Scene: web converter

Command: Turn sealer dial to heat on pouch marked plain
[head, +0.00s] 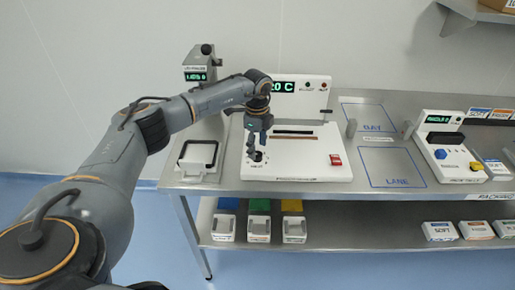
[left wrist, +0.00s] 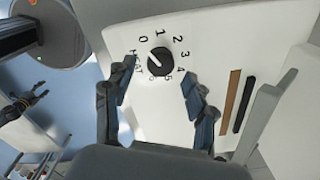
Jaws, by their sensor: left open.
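The white sealer (head: 307,158) stands on the steel bench, with a green display partly hidden by my arm and ending in "0 C". Its black dial (left wrist: 160,62) has numbers 0 to 5 around it and the word HEAT beside it; its exact setting is hard to read. The dial also shows in the head view (head: 257,157). My left gripper (head: 257,138) is open over the dial; in the left wrist view its fingers (left wrist: 157,76) spread on either side, apparently clear of it. A dark hand (left wrist: 25,101), probably my right gripper, is small at the left edge. I see no pouch legibly marked plain.
A scale-like device (head: 201,68) stands behind my arm. A red switch (head: 336,159) is on the sealer's right. A machine with a blue knob (head: 450,150) stands farther right. Outlined bench areas between are mostly clear. Several labelled bins (head: 259,228) sit on the lower shelf.

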